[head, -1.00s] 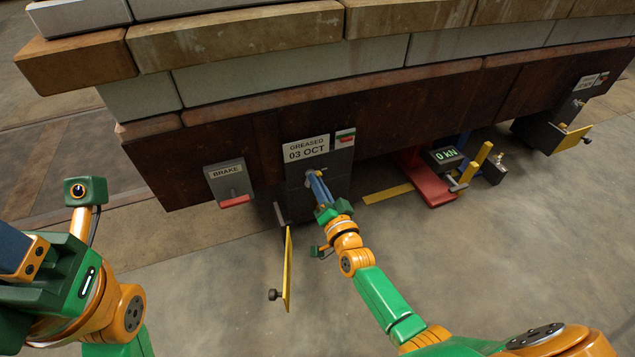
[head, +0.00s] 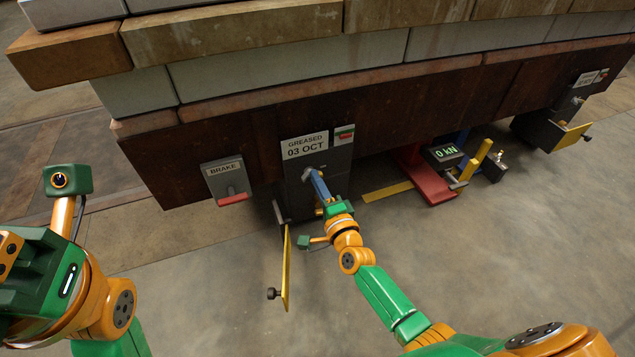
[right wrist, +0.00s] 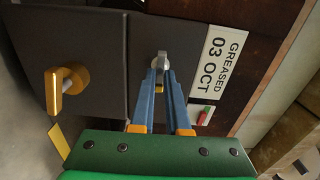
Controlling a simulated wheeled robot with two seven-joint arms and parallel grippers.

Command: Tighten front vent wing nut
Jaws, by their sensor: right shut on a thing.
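A small grey wing nut (right wrist: 161,60) sits on a dark axle box (head: 335,160) below the "GREASED 03 OCT" label (head: 304,145). My right gripper (head: 315,173) reaches it from the front, and its blue fingers are shut on the nut. The right wrist view shows the fingertips (right wrist: 161,73) on both sides of it. The fingers hide most of the nut in the head view. A gold knob (right wrist: 68,85) sits apart from the fingers in the right wrist view. My left gripper's green body (head: 40,285) is at the left edge; its fingers are out of frame.
A yellow-edged flap (head: 287,270) hangs open below the box. A brake box (head: 228,180) with a red handle is left of it. A red stand with a 0 kN display (head: 443,154) is to the right.

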